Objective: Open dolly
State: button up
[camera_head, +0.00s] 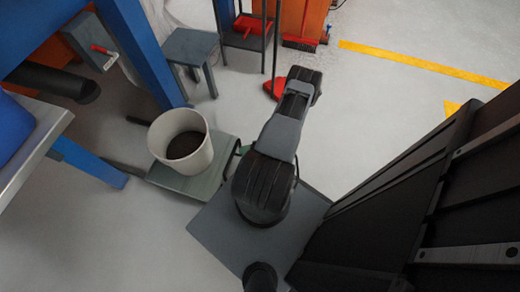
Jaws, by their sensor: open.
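A low grey-green platform, which looks like the dolly (203,184), sits on the floor left of my arm. A white bucket (197,142) with dark contents stands upright on it. Dark bar-like parts show at the platform's left side, and a dark curved part shows at its right edge, partly behind my arm. I cannot tell whether these belong to the dolly. My arm rises from my grey base just right of the platform and reaches toward the top of the picture. The fingers of my gripper cannot be made out.
A blue frame post (145,55) and a metal-edged table (45,140) stand on the left. A grey stool (190,48) is behind the bucket. A red broom (299,43) and red dustpan (276,88) are farther back. Clear floor lies right of my arm.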

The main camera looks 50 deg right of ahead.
jog(key=v, duration=0.7)
jog(key=shift+s+d+p, duration=0.25)
jog(key=shift+d+p, duration=0.05)
jog(key=shift+p, duration=0.05)
jog(key=shift+r, duration=0.2)
jog(key=w+a+r+n+g+h+p, duration=0.15)
jog(key=w+r+n+g+p, duration=0.3)
jog(key=r+n, duration=0.6)
jog(key=w+a+r+n+g+h+p, duration=0.15)
jog(key=w+r+n+g+p, duration=0.3)
jog(key=r, duration=1.05)
jog(key=w+a+r+n+g+p, duration=0.25)
jog(key=r+n+p, duration=0.35)
jog(key=r+n, duration=0.5)
jog(key=a+r+n+t+h+p, duration=0.1)
jog(key=a+r+n+p, duration=0.3)
jog(key=r, duration=0.7)
jog(key=s+a+r+n+t+h+p, duration=0.1)
jog(key=a+r+n+h+p, duration=0.3)
jog(key=r+n, duration=0.5)
jog(key=s+a+r+n+t+h+p, duration=0.1)
jog(key=a+r+n+h+p, duration=0.2)
jog(key=r, duration=1)
jog(key=a+n+p, duration=0.2)
jog(key=a+n, duration=0.2)
jog(key=shift+s+a+r+p, duration=0.2)
jog(key=shift+s+p, duration=0.05)
jog(key=shift+p, duration=0.15)
